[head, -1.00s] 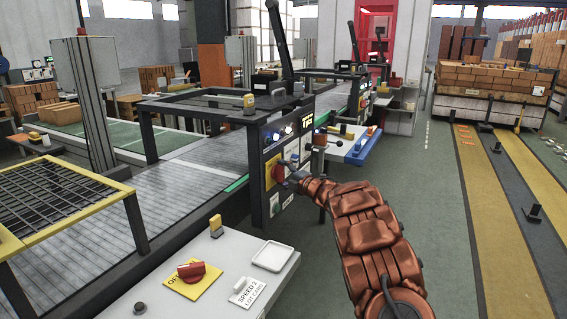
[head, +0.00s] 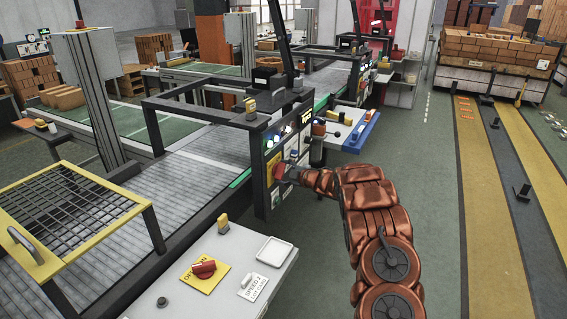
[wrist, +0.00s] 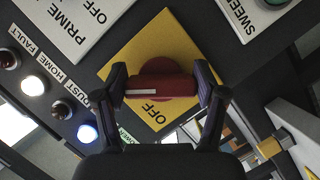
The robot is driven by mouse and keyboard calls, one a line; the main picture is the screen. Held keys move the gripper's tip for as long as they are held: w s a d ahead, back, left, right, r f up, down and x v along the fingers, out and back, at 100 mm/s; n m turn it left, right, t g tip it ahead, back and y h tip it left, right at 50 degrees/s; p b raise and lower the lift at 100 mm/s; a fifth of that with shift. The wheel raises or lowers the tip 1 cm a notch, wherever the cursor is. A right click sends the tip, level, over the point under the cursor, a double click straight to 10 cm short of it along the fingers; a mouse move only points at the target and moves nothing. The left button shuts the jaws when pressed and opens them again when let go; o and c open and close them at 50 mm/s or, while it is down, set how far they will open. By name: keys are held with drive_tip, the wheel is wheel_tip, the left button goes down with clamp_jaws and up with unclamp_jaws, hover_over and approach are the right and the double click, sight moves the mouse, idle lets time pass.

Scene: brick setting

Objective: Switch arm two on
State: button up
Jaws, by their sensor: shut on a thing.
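A red rotary knob (wrist: 165,85) sits on a yellow plate (wrist: 137,58) in the wrist view. The word OFF shows on the plate below the knob. The knob's bar lies across the picture, with a white line on its left part. My gripper (wrist: 161,90) is shut on this knob, one finger at each end of the bar. Any other lettering on the plate is hidden. In the head view the red knob (head: 277,169) is on the black machine panel, and my gripper (head: 287,173) reaches it from the right.
Labelled lamps (wrist: 33,85) line the panel's left side in the wrist view; the lowest glows blue-white. PRIME (wrist: 72,22) and SWEEP (wrist: 238,14) plates flank the knob. A white table (head: 215,245) in front carries another red knob (head: 204,269).

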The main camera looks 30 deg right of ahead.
drive_tip(key=shift+m+g+p, duration=0.3)
drive_tip(key=shift+m+p, duration=0.3)
drive_tip(key=shift+p, duration=0.75)
drive_tip(key=o, duration=1.1)
drive_tip(key=shift+o, duration=0.2)
drive_tip(key=shift+s, duration=0.15)
drive_tip(key=v, duration=1.1)
drive_tip(key=shift+s+d, duration=0.25)
drive_tip(key=shift+s, duration=0.1)
drive_tip(key=shift+r, duration=0.1)
